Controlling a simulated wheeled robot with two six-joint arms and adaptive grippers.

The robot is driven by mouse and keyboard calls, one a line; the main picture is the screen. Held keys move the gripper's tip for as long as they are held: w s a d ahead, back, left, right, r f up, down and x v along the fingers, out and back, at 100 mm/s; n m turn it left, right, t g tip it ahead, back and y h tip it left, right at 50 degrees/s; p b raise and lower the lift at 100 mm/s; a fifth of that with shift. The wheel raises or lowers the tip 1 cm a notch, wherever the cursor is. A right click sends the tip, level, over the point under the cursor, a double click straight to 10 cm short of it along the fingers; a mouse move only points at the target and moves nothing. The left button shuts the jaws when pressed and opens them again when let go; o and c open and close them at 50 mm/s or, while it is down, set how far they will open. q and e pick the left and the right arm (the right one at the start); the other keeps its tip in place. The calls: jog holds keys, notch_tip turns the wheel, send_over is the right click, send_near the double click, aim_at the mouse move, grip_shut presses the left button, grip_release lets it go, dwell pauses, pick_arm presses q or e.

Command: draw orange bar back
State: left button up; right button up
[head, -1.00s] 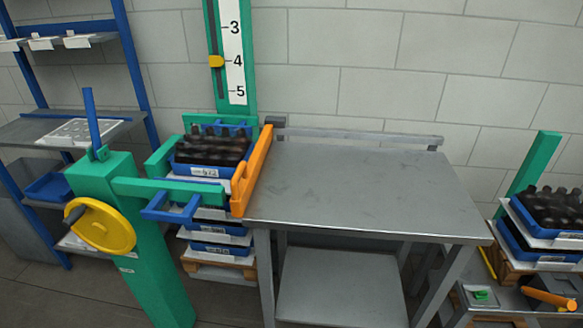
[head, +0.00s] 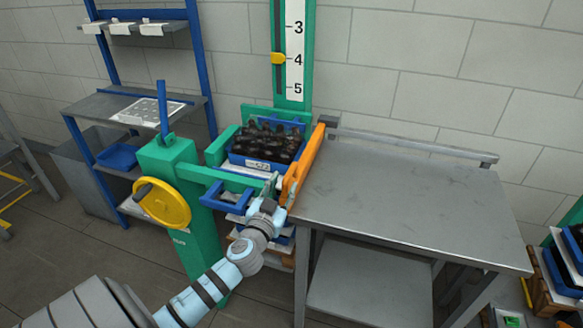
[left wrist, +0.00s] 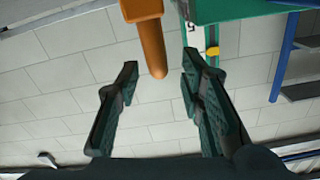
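The orange bar (head: 304,158) stands along the left edge of the steel table, at the right side of the green lift frame. Beside it, a blue crate of dark bottles (head: 262,168) sits in the frame. My left gripper (head: 281,187) is at the near end of the bar. In the left wrist view its two fingers (left wrist: 160,66) are open and well apart. The end of the orange bar (left wrist: 144,14) hangs between the fingertips, and I see no finger closed on it. My right gripper is not in view.
The steel table (head: 400,205) is bare. A green post with a yellow handwheel (head: 165,204) and a blue lever stands left of my left arm. A blue shelf rack (head: 140,105) is behind it. More blue crates (head: 573,255) stand at the right edge.

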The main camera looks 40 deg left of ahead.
aim_at(294, 167)
pick_arm(q)
jog(key=x, duration=0.7)
jog(key=shift+w+a, duration=0.1)
jog(key=shift+w, duration=0.25)
grip_shut()
